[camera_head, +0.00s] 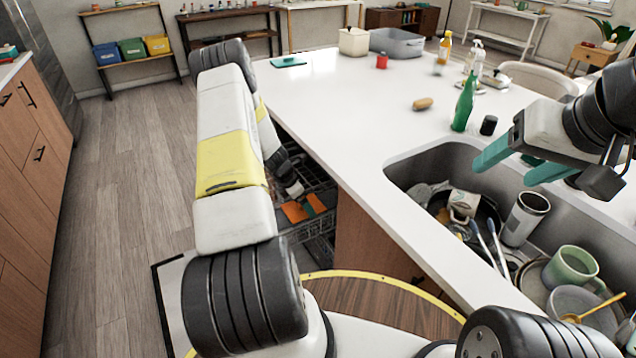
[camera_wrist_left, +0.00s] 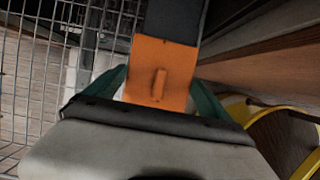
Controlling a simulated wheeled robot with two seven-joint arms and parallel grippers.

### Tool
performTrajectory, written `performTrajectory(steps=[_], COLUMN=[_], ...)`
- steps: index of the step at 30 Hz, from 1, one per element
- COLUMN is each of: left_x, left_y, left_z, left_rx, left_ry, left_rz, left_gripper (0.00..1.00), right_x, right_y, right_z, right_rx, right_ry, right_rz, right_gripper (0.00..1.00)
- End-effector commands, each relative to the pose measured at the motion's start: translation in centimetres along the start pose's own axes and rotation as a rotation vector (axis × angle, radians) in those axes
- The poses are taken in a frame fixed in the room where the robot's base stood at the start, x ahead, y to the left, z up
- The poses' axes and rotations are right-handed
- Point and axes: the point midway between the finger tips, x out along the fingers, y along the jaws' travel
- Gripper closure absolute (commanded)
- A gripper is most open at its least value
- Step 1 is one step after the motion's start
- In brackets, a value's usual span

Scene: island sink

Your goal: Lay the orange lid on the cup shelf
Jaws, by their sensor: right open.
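An orange lid (camera_wrist_left: 160,72) with a small raised handle lies between my left gripper's two green fingers (camera_wrist_left: 162,92) in the left wrist view. The fingers lie close along its two sides; whether they press on it I cannot tell. In the head view my left gripper (camera_head: 294,188) reaches down into a wire rack (camera_head: 268,228) beside the island, with orange pieces (camera_head: 293,212) just below it. I cannot make out which part of the rack is the cup shelf. My right gripper (camera_head: 505,163) is open and empty above the sink's edge.
The sink (camera_head: 410,170) holds a dark pan, a tumbler (camera_head: 524,217), a green mug (camera_head: 570,268) and other dishes. A green bottle (camera_head: 463,103) and a dark cup (camera_head: 488,125) stand near its rim. The counter's middle (camera_head: 370,115) is mostly clear.

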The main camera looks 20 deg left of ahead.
Motion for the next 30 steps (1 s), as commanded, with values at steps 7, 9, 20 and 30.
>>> performTrajectory(steps=[7,9,20,30], left_x=[0.0,-0.2,-6.4,-11.7], left_y=[0.0,0.0,0.1,0.1], left_z=[0.0,0.1,0.2,0.2], left_rx=[0.000,0.000,0.000,0.001], left_ry=[0.000,0.000,-0.001,0.000], left_rz=[0.000,0.001,0.005,0.002], left_gripper=[0.00,0.00,0.00,0.00], right_x=[0.0,0.0,0.0,0.0], right_y=[0.0,0.0,0.0,0.0], right_z=[0.0,0.0,0.0,0.0], right_rx=[0.000,0.000,0.000,0.000], right_ry=[0.000,0.000,0.000,0.000], right_rz=[0.000,0.000,0.000,0.000], right_gripper=[0.35,0.35,0.35,0.35])
